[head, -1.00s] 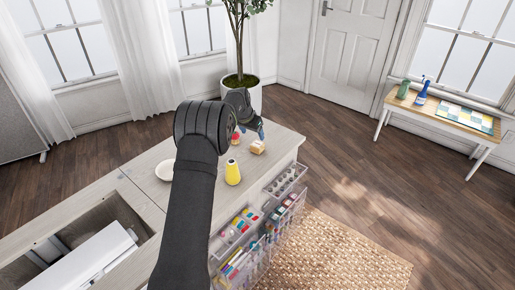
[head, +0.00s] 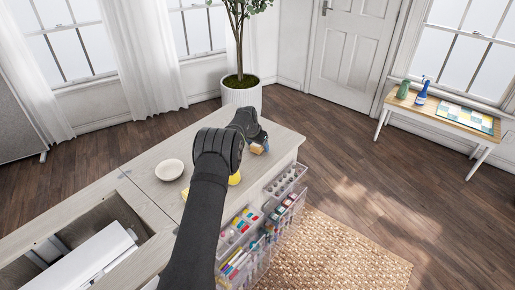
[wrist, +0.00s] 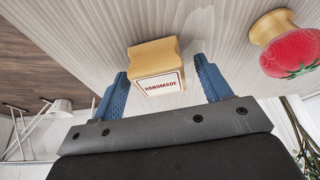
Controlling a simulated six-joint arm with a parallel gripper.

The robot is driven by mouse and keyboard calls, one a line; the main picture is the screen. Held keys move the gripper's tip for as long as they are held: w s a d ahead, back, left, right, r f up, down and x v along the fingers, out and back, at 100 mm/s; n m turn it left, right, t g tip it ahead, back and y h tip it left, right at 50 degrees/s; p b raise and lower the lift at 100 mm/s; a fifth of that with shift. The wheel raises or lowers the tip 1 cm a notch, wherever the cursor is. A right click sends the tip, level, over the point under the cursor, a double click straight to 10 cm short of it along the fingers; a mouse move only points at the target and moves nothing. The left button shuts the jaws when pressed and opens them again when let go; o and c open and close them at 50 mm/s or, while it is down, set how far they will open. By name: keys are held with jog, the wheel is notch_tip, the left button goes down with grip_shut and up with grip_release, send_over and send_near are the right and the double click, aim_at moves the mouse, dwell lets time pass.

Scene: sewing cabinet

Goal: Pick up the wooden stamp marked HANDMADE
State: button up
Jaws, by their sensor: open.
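The wooden stamp (wrist: 155,58) is a light wood block with a white label reading HANDMADE in red. In the wrist view it lies on the cabinet top between the two blue fingers of my gripper (wrist: 163,85). The fingers are open, one on each side of the stamp, with a visible gap at least on the right. In the head view the stamp (head: 257,149) shows partly below my gripper (head: 262,145), near the cabinet's far right edge. I cannot tell whether the left finger touches it.
A strawberry pincushion (wrist: 290,50) on a wooden base stands right of the stamp in the wrist view. A yellow spool (head: 235,178) is half hidden behind my arm. A white bowl (head: 169,169) sits on the cabinet top. Clear organizer bins (head: 287,181) hang at the cabinet's side.

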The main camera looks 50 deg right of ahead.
jog(key=c, duration=1.1)
jog(key=shift+r, duration=0.1)
